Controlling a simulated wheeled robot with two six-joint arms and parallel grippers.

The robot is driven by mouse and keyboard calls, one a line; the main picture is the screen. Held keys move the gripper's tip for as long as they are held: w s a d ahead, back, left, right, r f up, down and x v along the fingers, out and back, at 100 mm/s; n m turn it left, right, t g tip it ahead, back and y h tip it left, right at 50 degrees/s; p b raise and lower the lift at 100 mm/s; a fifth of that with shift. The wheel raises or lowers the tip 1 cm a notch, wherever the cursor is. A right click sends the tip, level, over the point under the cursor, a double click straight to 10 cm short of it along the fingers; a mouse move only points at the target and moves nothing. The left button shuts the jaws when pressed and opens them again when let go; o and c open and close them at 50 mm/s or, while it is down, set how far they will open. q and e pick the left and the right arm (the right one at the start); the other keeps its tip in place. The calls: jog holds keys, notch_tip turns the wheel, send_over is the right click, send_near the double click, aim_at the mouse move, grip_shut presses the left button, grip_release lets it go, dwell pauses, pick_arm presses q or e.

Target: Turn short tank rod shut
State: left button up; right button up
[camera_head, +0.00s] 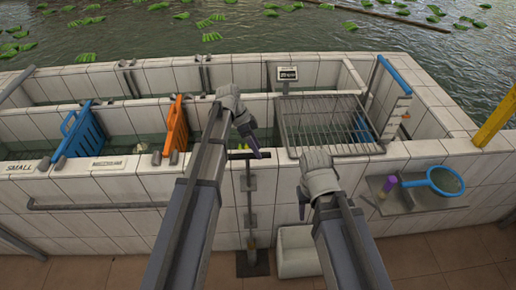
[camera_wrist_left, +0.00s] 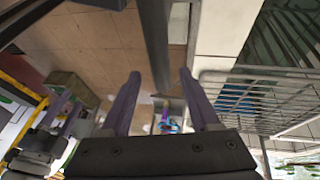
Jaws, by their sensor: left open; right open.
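A dark upright rod (camera_head: 247,200) with a T-shaped handle (camera_head: 242,154) stands against the front wall of the tiled tank, held by several brackets. I take it for the short tank rod. My left gripper (camera_head: 256,152) is just above and right of the handle in the head view. In the left wrist view its two purple fingers (camera_wrist_left: 160,75) are apart. A dark bar (camera_wrist_left: 154,45) shows beyond and between them; whether it touches them I cannot tell. My right gripper (camera_head: 302,211) is right of the rod, in front of the wall; its fingers are mostly hidden by its body.
A wire rack (camera_head: 325,122) lies over the tank to the right of the rod. Blue (camera_head: 84,130) and orange (camera_head: 176,128) slotted panels stand in the tank at left. A white bin (camera_head: 297,255) is on the floor. A shelf holds a blue-rimmed net (camera_head: 432,182).

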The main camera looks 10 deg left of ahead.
pick_arm(q)
jog(key=p+v, duration=0.4)
jog(key=v, duration=0.2)
jog(key=shift+p, duration=0.4)
jog(key=s+f+n+t+y, duration=0.25)
jog(key=s+n+y, duration=0.25)
jog(key=s+n, duration=1.05)
jog(key=s+d+f+m+g+y+b, duration=0.1)
jog(key=s+d+f+m+b, duration=0.3)
jog(key=d+f+b, duration=0.7)
jog(key=shift+s+d+f+m+g+b, duration=0.2)
jog(key=shift+s+m+g+b, duration=0.25)
jog(key=shift+s, duration=0.35)
